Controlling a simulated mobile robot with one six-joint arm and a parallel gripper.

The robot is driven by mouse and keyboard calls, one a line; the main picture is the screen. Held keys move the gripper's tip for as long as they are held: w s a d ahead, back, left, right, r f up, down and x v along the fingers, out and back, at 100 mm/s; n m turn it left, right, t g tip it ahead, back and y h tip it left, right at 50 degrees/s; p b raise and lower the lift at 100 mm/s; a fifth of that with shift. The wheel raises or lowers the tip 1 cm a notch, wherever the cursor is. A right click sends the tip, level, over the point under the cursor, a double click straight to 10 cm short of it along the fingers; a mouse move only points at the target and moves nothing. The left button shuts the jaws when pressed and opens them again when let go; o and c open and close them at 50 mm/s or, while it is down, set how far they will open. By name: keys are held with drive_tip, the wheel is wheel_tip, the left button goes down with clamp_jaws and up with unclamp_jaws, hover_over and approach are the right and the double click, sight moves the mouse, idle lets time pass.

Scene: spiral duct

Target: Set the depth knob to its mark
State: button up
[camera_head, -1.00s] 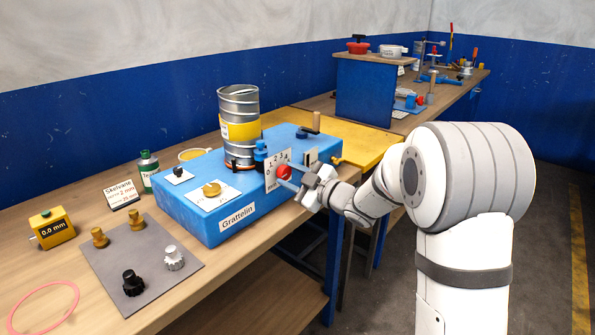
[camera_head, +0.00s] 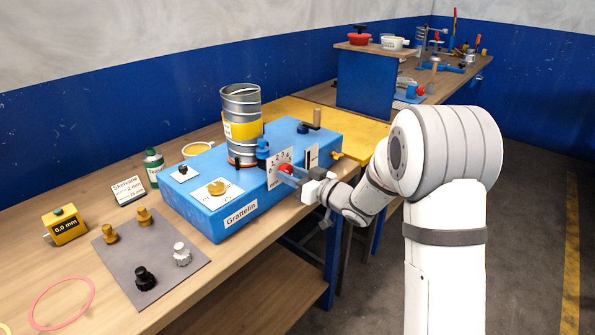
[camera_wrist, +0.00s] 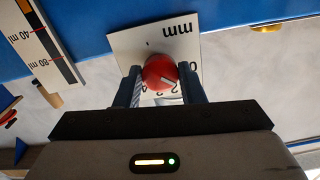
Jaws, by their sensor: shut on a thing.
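The red depth knob (camera_head: 285,169) sits on a white dial plate (camera_head: 274,176) on the side of the blue machine (camera_head: 212,203). My gripper (camera_head: 296,177) reaches it from the right. In the wrist view my gripper (camera_wrist: 164,92) has one finger on each side of the red knob (camera_wrist: 160,72) and is shut on it. The knob carries a pale pointer line. The dial plate (camera_wrist: 150,44) shows "mm" and several digits upside down there; the fingers hide part of the scale. I cannot tell exactly which digit the pointer meets.
A metal spiral duct (camera_head: 241,150) with a yellow band stands on the machine. A second scale plate with "40 ml" and "80 ml" (camera_wrist: 48,45) is beside the dial. A grey mat (camera_head: 165,280) with several knobs lies at front left, near a yellow gauge (camera_head: 65,225) reading 0.0 mm.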

drive_tip(key=shift+a+r+m, duration=0.15)
drive_tip(key=shift+r+m, duration=0.05)
drive_tip(key=shift+m, duration=0.1)
idle(0.4)
drive_tip(key=o, duration=0.8)
drive_tip(key=shift+o, duration=0.9)
drive_tip(key=shift+f, duration=0.1)
drive_tip(key=v, duration=0.7)
drive_tip(key=shift+s+d+b, duration=0.25)
drive_tip(key=shift+d+b, duration=0.05)
drive_tip(key=shift+d, duration=0.05)
